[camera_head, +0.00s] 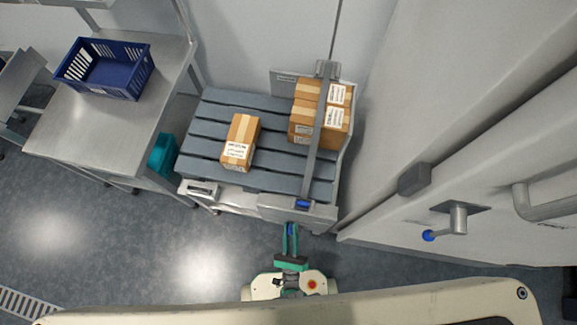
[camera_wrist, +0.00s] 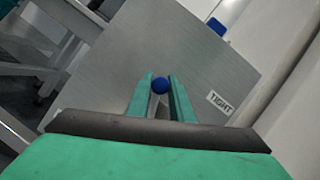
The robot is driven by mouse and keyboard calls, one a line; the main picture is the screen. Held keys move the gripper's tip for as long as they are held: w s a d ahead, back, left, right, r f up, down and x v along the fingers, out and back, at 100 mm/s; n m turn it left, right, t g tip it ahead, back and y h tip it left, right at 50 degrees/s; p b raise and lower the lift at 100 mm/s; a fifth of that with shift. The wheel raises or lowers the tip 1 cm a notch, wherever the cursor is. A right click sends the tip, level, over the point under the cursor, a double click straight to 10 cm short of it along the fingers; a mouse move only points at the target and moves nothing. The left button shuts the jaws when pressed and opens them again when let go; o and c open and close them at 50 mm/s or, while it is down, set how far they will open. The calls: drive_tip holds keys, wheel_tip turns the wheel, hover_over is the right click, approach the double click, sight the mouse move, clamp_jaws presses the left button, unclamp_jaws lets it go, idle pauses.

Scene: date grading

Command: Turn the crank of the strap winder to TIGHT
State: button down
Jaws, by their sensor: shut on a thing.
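The strap winder is on a grey metal plate (camera_head: 318,214) at the near end of the slatted grey pallet cart. In the wrist view the plate (camera_wrist: 195,60) fills the middle and bears a white TIGHT label (camera_wrist: 220,103), right of my fingers. My gripper (camera_head: 291,232) is shut on the blue crank knob (camera_wrist: 160,85), which sits between its green fingertips. A dark strap (camera_head: 318,130) runs from the far post over the boxes to a blue part (camera_head: 303,204) above the plate.
Stacked cartons (camera_head: 308,122) lie under the strap, and a single carton (camera_head: 240,142) lies left of them. A steel table (camera_head: 75,135) with a blue crate (camera_head: 80,77) is at left. At right is a pale wall with a blue-tipped handle (camera_head: 457,218). Floor at left is clear.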

drive_tip(key=shift+w+d+r+m+h, duration=0.1)
drive_tip(key=shift+d+r+m+h, duration=0.15)
drive_tip(key=shift+m+h, duration=0.25)
drive_tip(key=shift+y, duration=0.3)
drive_tip(key=c, duration=1.6)
unclamp_jaws()
drive_tip(key=shift+w+a, duration=0.1)
drive_tip(key=shift+s, duration=0.2)
drive_tip(key=shift+s+f, duration=0.1)
drive_tip(key=shift+r, duration=0.25)
drive_tip(key=shift+r, duration=1.35)
drive_tip(key=s+r, duration=0.3)
drive_tip(key=s, duration=0.1)
drive_tip(key=s+r, duration=0.3)
drive_tip(key=s, duration=0.2)
drive_tip(key=s+a+r, duration=0.1)
drive_tip(key=s+r, duration=0.2)
drive_tip(key=s, duration=0.1)
drive_tip(key=shift+s+a+r, duration=0.1)
drive_tip(key=shift+s+r, duration=0.3)
